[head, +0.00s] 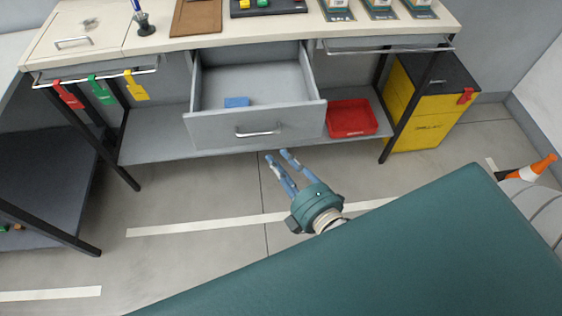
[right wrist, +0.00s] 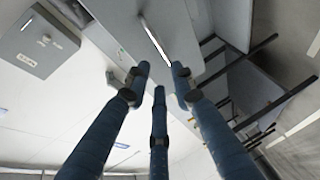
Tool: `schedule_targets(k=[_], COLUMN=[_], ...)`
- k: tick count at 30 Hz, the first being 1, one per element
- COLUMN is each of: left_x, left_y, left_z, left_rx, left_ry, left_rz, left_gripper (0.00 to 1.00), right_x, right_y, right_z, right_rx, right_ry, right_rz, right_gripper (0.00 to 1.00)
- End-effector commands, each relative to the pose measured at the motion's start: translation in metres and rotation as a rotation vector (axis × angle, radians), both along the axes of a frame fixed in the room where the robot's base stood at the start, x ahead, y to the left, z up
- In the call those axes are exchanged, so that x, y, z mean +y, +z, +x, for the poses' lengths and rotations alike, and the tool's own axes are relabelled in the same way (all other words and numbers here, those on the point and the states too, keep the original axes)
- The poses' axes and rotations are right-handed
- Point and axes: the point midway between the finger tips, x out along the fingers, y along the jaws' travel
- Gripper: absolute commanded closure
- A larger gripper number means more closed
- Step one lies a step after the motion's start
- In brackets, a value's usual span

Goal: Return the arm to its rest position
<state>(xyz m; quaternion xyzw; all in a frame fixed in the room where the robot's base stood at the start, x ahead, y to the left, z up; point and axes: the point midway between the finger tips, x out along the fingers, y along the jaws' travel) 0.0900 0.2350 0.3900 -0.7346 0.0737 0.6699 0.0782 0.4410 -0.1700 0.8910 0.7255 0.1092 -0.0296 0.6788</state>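My right gripper (head: 277,154) is in front of the workbench, just below the open drawer in the picture. Its blue fingers are apart with nothing between them. The right wrist view shows the three fingers (right wrist: 160,80) spread and empty, pointing towards a grey panel with a light bar-like handle (right wrist: 155,40). The grey drawer (head: 225,126) is pulled out and holds a small blue block (head: 236,102). The gripper appears apart from the drawer's handle (head: 258,132). My left gripper is not in view.
The workbench (head: 290,27) has red, green and yellow tags on its left rail. A red tray (head: 352,118) sits on the lower shelf. A yellow cabinet (head: 425,125) stands right, an orange-and-white cone (head: 530,169) further right. The floor before the bench is clear.

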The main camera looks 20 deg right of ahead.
Motion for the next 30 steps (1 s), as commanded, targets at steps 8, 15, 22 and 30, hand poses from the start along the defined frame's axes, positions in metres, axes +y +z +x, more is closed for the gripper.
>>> schedule_targets(k=[8, 15, 22, 30], left_x=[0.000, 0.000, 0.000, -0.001], left_y=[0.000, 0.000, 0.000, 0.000], left_z=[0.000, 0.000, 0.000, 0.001], left_rx=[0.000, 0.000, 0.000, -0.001], left_ry=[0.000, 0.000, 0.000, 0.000], left_rz=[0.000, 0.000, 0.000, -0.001], left_gripper=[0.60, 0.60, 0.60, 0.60], right_x=[0.000, 0.000, 0.002, -0.007], right_y=[0.000, -0.013, -0.139, -0.326], right_z=[0.001, 0.000, -0.021, -0.107], right_rx=[0.000, 0.024, 0.275, 0.689], right_ry=[0.000, -0.003, -0.072, -0.325], right_rz=[0.000, 0.018, 0.223, 0.540], right_gripper=[0.76, 0.76, 0.76, 0.76])
